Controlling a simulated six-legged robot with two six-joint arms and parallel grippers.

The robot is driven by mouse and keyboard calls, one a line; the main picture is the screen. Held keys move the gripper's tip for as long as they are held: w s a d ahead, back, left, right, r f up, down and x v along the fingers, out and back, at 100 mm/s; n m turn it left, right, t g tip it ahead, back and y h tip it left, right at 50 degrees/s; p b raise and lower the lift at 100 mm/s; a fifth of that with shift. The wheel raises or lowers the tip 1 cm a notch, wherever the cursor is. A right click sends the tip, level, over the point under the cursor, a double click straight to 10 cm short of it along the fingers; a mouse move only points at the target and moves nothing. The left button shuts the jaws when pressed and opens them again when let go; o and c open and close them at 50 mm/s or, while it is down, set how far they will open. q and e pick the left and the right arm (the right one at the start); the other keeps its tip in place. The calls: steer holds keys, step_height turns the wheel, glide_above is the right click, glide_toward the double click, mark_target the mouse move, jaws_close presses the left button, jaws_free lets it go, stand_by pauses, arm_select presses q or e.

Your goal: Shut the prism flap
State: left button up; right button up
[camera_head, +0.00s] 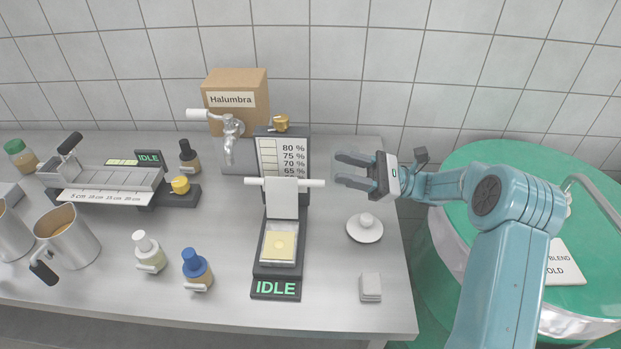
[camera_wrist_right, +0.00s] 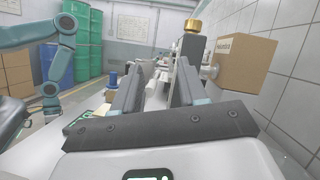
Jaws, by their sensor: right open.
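The dark refractometer-like instrument (camera_head: 263,160) stands upright mid-bench, with a percent scale and a green IDLE display. Its white prism flap (camera_head: 283,205) stands raised, with a white crossbar sticking out to both sides at its top. Below it, the yellowish prism face (camera_head: 279,246) lies uncovered. My right gripper (camera_head: 340,169) is open and empty, to the right of the crossbar's right end and apart from it, fingers pointing left. In the right wrist view, its open fingers (camera_wrist_right: 160,70) face the instrument's dark post with the brass knob (camera_wrist_right: 193,25). My left gripper is not seen.
A white knobbed lid (camera_head: 365,228) and a small grey block (camera_head: 370,287) lie right of the instrument. A cardboard box (camera_head: 236,99) and a tap (camera_head: 230,135) are behind. Bottles (camera_head: 197,269), metal jugs (camera_head: 68,237) and a slide gauge (camera_head: 105,182) fill the left.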

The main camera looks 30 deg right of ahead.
mark_target(324, 186)
step_height(324, 186, down, 6)
steer(key=x, duration=0.2)
steer(key=p+x, duration=0.1)
steer(key=x, duration=0.1)
steer(key=s+x, duration=0.1)
steer(key=x, duration=0.1)
steer(key=shift+w+a+r, duration=0.15)
steer(key=shift+a+r, duration=0.25)
steer(key=shift+r, duration=0.05)
steer(key=shift+w+a, duration=0.1)
steer(key=shift+a, duration=0.05)
steer(key=shift+w+a, duration=0.15)
steer(key=shift+w, duration=0.15)
steer(key=shift+s, duration=0.1)
jaws_close()
